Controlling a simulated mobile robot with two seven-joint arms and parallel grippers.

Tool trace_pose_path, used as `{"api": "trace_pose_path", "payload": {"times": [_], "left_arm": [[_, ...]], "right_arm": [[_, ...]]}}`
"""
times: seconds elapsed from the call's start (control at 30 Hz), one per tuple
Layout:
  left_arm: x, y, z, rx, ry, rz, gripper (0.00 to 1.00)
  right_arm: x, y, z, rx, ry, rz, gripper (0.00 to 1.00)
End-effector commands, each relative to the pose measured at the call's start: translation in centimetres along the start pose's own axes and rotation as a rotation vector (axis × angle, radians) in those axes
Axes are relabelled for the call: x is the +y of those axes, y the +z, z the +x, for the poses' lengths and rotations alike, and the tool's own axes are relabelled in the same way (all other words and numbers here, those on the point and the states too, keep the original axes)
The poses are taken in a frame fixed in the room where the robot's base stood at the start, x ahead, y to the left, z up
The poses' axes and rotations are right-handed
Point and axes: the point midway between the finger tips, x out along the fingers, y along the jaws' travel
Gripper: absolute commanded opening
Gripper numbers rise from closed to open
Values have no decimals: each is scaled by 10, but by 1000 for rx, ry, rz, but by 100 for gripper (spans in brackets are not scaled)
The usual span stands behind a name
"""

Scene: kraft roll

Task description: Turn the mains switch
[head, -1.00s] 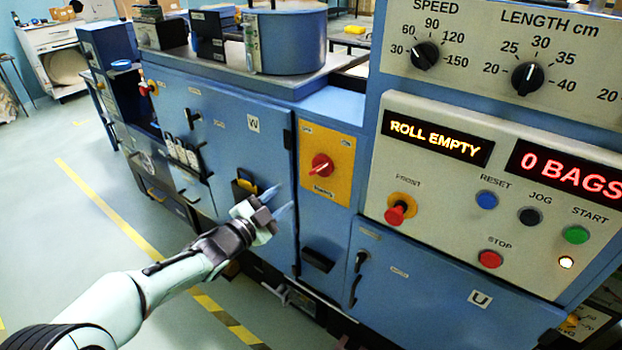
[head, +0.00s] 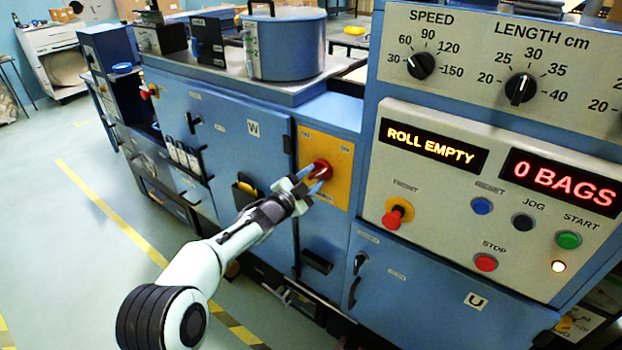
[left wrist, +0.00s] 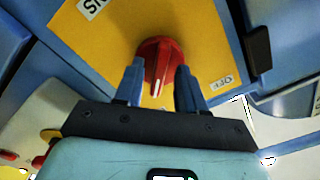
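The mains switch is a red rotary knob (head: 321,167) on a yellow plate (head: 338,196) on the blue machine front. In the left wrist view the knob (left wrist: 158,52) shows a white mark on its near edge. An OFF label sits to its right on the plate. My left gripper (head: 311,180) is at the plate, its blue fingers open. In the left wrist view the fingers (left wrist: 159,82) stand to either side of the knob's lower part. I cannot tell whether they touch it. My right gripper is not in view.
A control panel (head: 450,190) with a red FRONT knob (head: 393,217), push buttons and displays reading ROLL EMPTY and 0 BAGS is to the right. A door marked W (head: 235,160) is to the left. Black handles stick out below. Open floor (head: 60,240) lies at left.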

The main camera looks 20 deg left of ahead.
Motion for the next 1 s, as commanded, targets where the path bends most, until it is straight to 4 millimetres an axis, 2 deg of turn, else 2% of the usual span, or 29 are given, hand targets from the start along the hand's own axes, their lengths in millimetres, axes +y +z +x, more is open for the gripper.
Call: {"api": "trace_pose_path", "payload": {"times": [0.07,0.1,0.17,0.2,0.23,0.67,1.0], "left_arm": [[0,0,0,0,0,0,39],[0,0,0,0,0,0,36],[0,0,0,0,0,0,17],[0,0,0,0,0,0,4],[0,0,0,0,0,0,0],[0,0,0,-1,0,-56,0],[-1,0,0,-3,0,-302,0]], "right_arm": [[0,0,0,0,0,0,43],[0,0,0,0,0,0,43],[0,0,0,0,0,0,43],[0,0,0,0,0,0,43],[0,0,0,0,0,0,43],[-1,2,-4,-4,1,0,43],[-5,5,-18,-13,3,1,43]]}}
